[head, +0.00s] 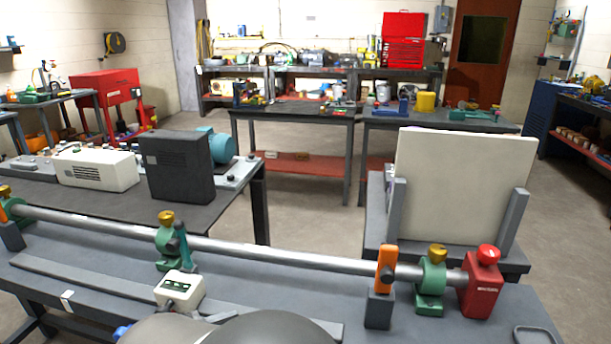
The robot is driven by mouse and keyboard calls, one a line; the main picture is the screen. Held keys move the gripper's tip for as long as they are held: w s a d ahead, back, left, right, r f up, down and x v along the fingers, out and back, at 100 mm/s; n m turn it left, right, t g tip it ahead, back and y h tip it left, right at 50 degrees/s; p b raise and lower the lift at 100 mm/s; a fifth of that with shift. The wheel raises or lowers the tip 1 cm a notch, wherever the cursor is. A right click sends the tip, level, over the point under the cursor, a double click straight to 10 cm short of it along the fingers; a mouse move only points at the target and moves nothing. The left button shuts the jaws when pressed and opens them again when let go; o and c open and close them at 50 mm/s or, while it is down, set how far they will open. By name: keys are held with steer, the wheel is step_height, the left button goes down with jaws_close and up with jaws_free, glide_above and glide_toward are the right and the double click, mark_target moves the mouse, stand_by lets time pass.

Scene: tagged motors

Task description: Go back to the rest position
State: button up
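My gripper is not in view in the head view. Rounded grey shapes at the bottom edge look like part of my arm, but its fingers do not show. I cannot see whether it holds anything. A dark box-shaped unit (178,167) with a teal cylinder (221,147) behind it stands on the left table. A white vented box (97,169) stands beside it on the left. No tag on them is readable.
A long metal shaft (300,258) on green supports spans the front bench (250,274). A red block (481,285) and an orange post (386,268) stand at its right end. A large white panel (460,185) stands upright at right. Floor (305,220) is clear between the tables.

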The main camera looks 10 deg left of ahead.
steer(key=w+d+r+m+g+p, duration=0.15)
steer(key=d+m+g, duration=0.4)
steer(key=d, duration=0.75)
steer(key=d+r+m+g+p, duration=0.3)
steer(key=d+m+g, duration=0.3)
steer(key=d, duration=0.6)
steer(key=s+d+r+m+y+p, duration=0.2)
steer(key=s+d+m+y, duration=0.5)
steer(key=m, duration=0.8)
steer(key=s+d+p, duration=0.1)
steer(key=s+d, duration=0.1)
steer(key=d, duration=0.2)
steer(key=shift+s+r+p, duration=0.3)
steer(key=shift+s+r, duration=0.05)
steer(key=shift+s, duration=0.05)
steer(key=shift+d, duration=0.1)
